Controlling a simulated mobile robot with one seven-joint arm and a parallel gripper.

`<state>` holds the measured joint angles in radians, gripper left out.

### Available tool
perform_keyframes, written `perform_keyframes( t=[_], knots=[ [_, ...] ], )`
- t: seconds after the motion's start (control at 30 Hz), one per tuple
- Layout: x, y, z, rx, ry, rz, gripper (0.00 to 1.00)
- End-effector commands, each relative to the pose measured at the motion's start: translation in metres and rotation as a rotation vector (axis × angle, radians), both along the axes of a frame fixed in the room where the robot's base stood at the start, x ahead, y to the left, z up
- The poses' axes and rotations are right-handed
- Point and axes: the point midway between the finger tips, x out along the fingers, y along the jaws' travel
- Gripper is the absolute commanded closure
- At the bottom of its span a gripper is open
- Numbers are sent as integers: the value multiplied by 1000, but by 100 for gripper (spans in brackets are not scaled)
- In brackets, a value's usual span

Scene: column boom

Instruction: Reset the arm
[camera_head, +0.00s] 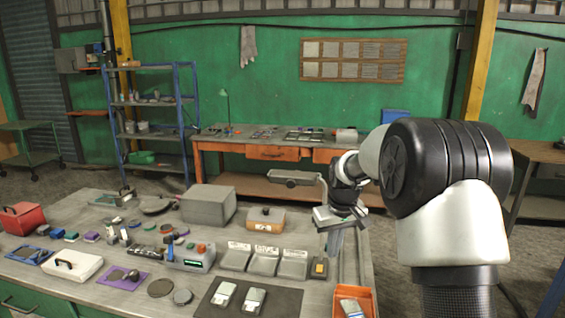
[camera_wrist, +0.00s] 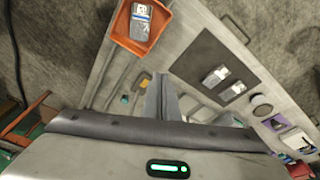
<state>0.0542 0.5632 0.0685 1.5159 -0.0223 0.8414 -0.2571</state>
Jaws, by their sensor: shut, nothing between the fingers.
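My arm rises at the right of the head view and reaches left over the right end of the workbench (camera_head: 135,215). My gripper (camera_head: 333,250) hangs at its end, fingers pointing down, above the bench's right part. In the wrist view my gripper's fingers (camera_wrist: 163,85) are together and hold nothing. The gap between the fingertips and the bench top cannot be told exactly.
An orange tray (camera_head: 370,292) with a grey-white item is at the bench's front right. A dark mat (camera_head: 200,308) with two small devices, three shallow trays (camera_head: 264,262) and a grey box (camera_head: 209,204) are left of my gripper. A second bench (camera_head: 270,190) stands behind.

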Motion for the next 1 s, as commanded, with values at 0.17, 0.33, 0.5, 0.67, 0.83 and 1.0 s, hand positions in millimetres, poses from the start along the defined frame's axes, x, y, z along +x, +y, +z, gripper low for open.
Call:
perform_keyframes(
  t=[0.17,0.33,0.5,0.67,0.83,1.0],
  knots=[
    [-67,1,81,-4,-63,-50,100],
    [-148,0,134,4,-123,-110,100],
    [-234,-1,157,23,-184,-169,100],
    [-301,-2,154,48,-230,-218,100],
    [-341,-2,142,69,-258,-249,100],
    [-351,-2,138,75,-265,-258,100]
  ],
)
